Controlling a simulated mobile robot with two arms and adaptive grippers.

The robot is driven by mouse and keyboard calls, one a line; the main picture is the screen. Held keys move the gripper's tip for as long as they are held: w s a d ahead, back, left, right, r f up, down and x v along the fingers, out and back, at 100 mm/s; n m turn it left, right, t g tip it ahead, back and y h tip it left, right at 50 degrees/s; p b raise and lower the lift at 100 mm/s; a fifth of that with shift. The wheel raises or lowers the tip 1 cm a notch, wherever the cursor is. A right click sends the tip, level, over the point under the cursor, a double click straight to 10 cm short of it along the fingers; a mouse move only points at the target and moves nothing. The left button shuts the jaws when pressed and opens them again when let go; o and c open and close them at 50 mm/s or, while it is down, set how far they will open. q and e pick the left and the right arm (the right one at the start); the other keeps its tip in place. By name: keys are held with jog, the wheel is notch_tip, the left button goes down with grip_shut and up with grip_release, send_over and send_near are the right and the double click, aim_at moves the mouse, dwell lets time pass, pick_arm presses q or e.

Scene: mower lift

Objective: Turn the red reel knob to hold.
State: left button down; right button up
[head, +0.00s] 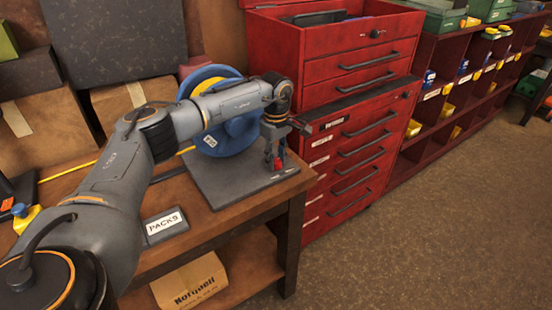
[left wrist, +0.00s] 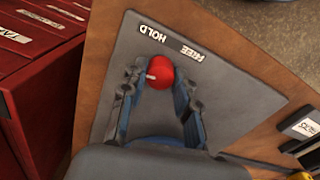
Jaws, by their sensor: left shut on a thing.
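The red reel knob (left wrist: 160,72) sits on a grey plate (left wrist: 222,100) in the left wrist view. A small white mark shows on its left side. The HOLD label (left wrist: 153,33) and the FREE label (left wrist: 192,52) lie on the plate above it, upside down in this view. My left gripper (left wrist: 157,84) is shut on the knob, one finger on each side. In the head view my left gripper (head: 273,146) points down over the knob (head: 277,164), on the plate in front of the blue reel (head: 239,130). My right gripper is not in view.
The plate stands on a wooden bench (head: 226,226) near its right end. A red tool cabinet (head: 318,205) stands close to the right of the bench. A PACKS label block (head: 164,226) lies at the front. The floor at right is clear.

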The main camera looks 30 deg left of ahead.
aim_at(276, 160)
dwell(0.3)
pick_arm(q)
jog(key=c, duration=1)
grip_release()
jog(key=shift+r, duration=0.15)
notch_tip(276, 160, up, 12)
